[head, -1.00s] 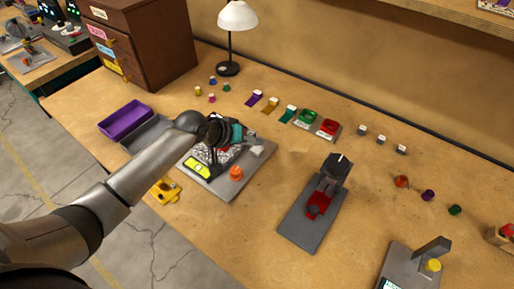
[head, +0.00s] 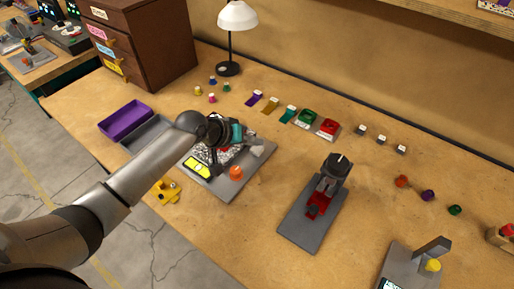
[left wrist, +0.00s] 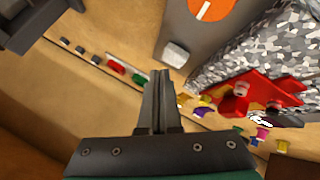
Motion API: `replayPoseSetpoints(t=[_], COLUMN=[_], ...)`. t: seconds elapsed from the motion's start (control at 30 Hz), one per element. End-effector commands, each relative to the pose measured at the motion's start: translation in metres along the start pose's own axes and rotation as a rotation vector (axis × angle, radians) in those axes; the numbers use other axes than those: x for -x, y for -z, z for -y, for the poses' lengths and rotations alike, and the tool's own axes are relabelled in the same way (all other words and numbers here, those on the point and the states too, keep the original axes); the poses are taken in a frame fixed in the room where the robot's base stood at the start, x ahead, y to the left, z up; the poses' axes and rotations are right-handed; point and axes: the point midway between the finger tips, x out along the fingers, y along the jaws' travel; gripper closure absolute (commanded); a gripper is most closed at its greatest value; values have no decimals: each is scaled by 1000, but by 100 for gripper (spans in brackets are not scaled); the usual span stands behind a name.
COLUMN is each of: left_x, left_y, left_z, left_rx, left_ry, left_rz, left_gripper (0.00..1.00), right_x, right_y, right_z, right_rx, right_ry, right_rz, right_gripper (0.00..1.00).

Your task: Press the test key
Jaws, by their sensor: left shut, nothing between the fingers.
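My left gripper (head: 246,139) is over the grey base plate (head: 224,193) of a device, with its fingers shut and empty. In the left wrist view its fingertips (left wrist: 162,76) appear close beside a pale grey block (left wrist: 175,53), which may be the test key. I cannot tell whether they touch. The block (head: 258,151) lies at the plate's right side. The plate also carries an orange round part (head: 236,173), a yellow display (head: 198,168) and a mottled silver block (left wrist: 235,58). A red part (left wrist: 258,97) sits against the silver block. My arm hides part of the device. My right gripper is out of view.
A purple tray (head: 126,120) and a grey tray (head: 147,134) stand left of the device. A dark-headed fixture (head: 313,210) stands to its right. A yellow part (head: 166,191) lies near the front edge. A lamp (head: 237,17) and small coloured pieces are behind.

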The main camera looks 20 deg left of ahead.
Motion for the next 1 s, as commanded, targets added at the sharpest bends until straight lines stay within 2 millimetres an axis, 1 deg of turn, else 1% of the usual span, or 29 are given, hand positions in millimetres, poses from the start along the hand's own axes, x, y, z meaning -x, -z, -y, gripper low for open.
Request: replayPoseSetpoints(t=[0.3, 1.0], left_x=[-6, -9], left_y=[-4, -7], left_z=[4, 6], left_rx=[1, 1], left_ry=[-1, 0], left_rz=[0, 1], left_gripper=[100, 100], right_x=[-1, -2], right_y=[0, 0], right_z=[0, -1], right_rx=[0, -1], right_ry=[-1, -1], right_rz=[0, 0], right_gripper=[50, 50])
